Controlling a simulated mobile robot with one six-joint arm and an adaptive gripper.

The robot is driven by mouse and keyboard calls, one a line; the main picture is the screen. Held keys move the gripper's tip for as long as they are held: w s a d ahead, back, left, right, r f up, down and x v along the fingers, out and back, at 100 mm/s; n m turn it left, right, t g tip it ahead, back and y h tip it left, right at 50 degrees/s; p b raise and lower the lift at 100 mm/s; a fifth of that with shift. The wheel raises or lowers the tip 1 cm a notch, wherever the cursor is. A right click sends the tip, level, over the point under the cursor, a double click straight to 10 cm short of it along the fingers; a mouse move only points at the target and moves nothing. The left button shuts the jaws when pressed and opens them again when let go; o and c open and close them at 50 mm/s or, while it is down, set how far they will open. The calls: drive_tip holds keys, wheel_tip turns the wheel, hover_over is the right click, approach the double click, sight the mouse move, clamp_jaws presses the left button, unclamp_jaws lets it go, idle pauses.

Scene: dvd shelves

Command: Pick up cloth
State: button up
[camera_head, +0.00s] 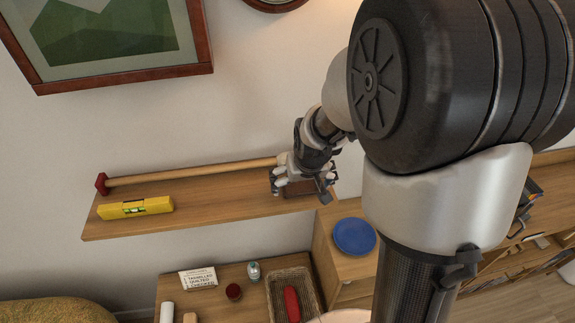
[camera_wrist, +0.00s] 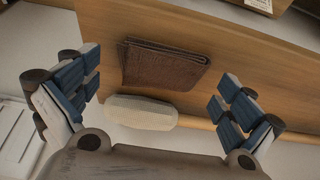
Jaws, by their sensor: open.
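A dark brown folded cloth (camera_wrist: 163,68) lies flat on the wooden shelf (camera_wrist: 110,30) in the wrist view, its folded layers showing along the left and top edges. My gripper (camera_wrist: 160,98) is open, with one blue-padded finger at the left and one at the right. The cloth lies ahead of the fingers, between their lines, and nothing is held. In the head view my gripper (camera_head: 303,188) is at the right end of the wall shelf (camera_head: 225,203). A brown patch shows behind the fingers there, mostly hidden.
A pale oval block (camera_wrist: 141,112) lies close beside the cloth, nearer my gripper. A long-handled hammer (camera_head: 190,172) and a yellow level (camera_head: 135,207) lie along the shelf. Below are a blue plate (camera_head: 354,236), a wicker basket (camera_head: 311,287) and a sign (camera_head: 198,279).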

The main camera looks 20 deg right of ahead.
sight(301, 185)
drive_tip(key=shift+f, duration=0.2)
drive_tip(key=shift+c, duration=0.6)
drive_tip(key=c, duration=0.6)
drive_tip(key=shift+r, duration=0.2)
wheel_tip(301, 185, up, 20)
drive_tip(key=shift+f+p, duration=0.1)
drive_tip(key=shift+p, duration=0.7)
